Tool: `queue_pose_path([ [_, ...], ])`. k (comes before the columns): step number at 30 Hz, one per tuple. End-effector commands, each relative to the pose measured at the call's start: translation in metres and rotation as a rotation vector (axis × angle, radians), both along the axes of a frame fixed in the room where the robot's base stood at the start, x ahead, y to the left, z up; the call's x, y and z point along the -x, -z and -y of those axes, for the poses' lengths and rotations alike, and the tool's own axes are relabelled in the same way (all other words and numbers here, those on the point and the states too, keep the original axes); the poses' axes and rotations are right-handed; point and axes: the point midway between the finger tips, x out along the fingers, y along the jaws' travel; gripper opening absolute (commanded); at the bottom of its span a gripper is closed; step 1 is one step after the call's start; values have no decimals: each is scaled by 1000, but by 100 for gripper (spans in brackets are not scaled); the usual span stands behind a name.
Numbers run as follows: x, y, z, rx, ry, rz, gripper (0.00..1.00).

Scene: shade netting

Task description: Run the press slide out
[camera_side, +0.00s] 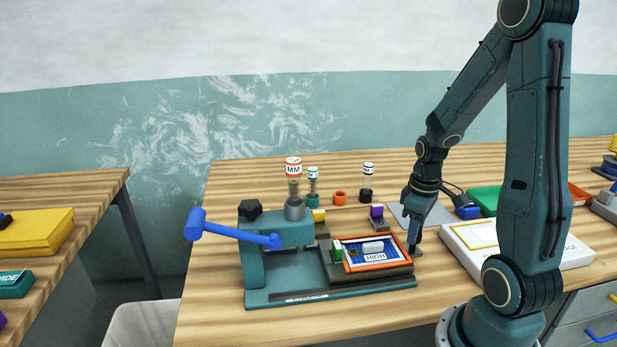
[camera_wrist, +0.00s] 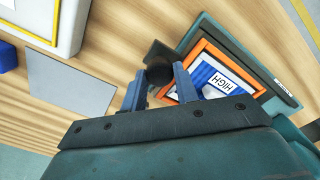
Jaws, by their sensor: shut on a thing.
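The teal press (camera_side: 262,255) stands on the bench with a blue lever (camera_side: 235,233) pointing left. Its slide (camera_side: 372,272) lies on the base rail, right of the press head. The slide carries an orange-framed blue panel (camera_side: 375,252) marked HIGH, which also shows in the wrist view (camera_wrist: 222,82). A dark knob (camera_wrist: 158,73) is at the slide's right end. My gripper (camera_side: 415,246) points down at that end. In the wrist view its blue fingers (camera_wrist: 158,69) are on either side of the knob, shut on it. The fingertips' contact is partly hidden.
A purple-topped block (camera_side: 376,212) and an orange ring (camera_side: 340,197) are behind the slide. A grey sheet (camera_side: 434,214) and a white tray (camera_side: 470,247) lie right of my gripper. Stamps (camera_side: 313,185) stand behind the press. The bench's front strip is clear.

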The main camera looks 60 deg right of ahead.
Motion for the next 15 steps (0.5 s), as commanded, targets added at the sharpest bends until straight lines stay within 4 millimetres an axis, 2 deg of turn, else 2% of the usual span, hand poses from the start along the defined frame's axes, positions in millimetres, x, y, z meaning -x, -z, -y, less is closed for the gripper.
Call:
queue_pose_path([
  [11, 3, -1, 6, 9, 4, 0, 0],
  [12, 3, -1, 5, 8, 4, 0, 38],
  [14, 3, -1, 5, 8, 4, 0, 49],
  [15, 3, -1, 5, 7, 3, 0, 52],
])
